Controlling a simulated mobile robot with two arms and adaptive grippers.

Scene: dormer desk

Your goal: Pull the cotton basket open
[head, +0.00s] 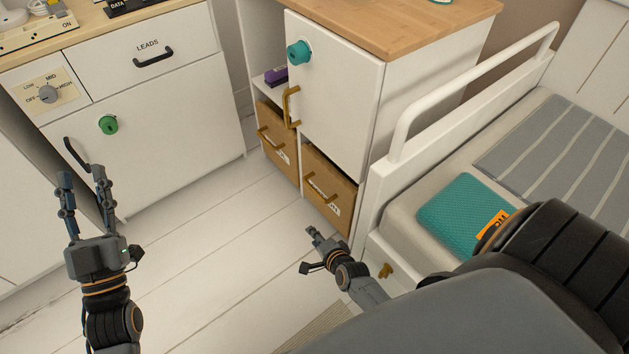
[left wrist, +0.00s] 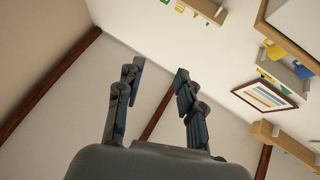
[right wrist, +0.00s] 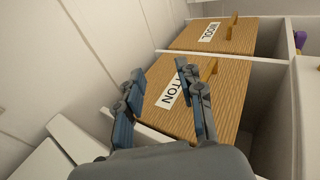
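The cotton basket (head: 318,209) is a brown woven basket with a white label and a brass handle (head: 317,189). It sits in the lower right cubby of the white cabinet, its front roughly level with the opening. In the right wrist view, the cotton basket (right wrist: 226,105) shows a label ending in "TON", the rest hidden by a finger. Its handle shows there just beyond a fingertip. My right gripper (head: 314,236) is open and empty, in front of and below the basket, apart from the handle. My left gripper (head: 83,177) is open and empty, well to the left.
The wool basket (right wrist: 192,36) stands beside the cotton one. A cabinet door (head: 333,95) is above it. The bed with its white rail (head: 402,120) and teal pillow (head: 462,212) is close on the right. The floor (head: 220,235) in front is clear.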

